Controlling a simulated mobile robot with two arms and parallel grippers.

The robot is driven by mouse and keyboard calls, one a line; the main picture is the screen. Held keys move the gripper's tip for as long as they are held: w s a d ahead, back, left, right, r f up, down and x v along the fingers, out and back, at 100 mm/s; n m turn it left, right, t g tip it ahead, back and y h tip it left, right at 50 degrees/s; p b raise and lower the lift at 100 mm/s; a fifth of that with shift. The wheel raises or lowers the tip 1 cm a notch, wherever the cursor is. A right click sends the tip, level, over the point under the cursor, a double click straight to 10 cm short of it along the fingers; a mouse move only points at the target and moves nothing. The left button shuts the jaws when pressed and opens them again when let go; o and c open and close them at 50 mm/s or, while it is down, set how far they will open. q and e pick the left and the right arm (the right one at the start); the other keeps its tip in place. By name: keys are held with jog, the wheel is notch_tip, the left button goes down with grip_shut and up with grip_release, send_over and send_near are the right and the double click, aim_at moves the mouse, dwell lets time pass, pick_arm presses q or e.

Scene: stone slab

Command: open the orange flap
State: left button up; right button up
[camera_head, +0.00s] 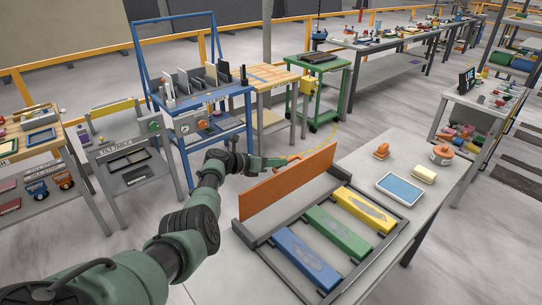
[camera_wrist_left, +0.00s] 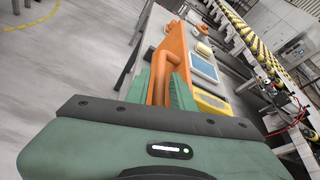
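The orange flap (camera_head: 290,188) stands roughly upright along the far left edge of a dark frame (camera_head: 262,240) on the grey table. An orange handle (camera_wrist_left: 170,62) sticks out from its far side. My left gripper (camera_head: 275,162) is behind the flap. In the left wrist view its green fingers (camera_wrist_left: 163,88) lie close on both sides of the handle and appear shut on it. Blue (camera_head: 306,258), green (camera_head: 339,233) and yellow (camera_head: 366,209) blocks lie uncovered in the frame. My right gripper is not in view.
On the same table, right of the frame, are a blue-topped tray (camera_head: 400,188), a yellow block (camera_head: 423,174), an orange item (camera_head: 381,151) and a round orange-and-white item (camera_head: 441,155). A blue cart (camera_head: 215,130) stands beyond the gripper, with open floor between.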

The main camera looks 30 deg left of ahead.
pick_arm(q)
jog(key=v, duration=0.3)
jog(key=shift+s, duration=0.1)
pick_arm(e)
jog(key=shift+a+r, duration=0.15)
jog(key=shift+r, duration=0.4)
pick_arm(q)
jog(key=shift+a, duration=0.1)
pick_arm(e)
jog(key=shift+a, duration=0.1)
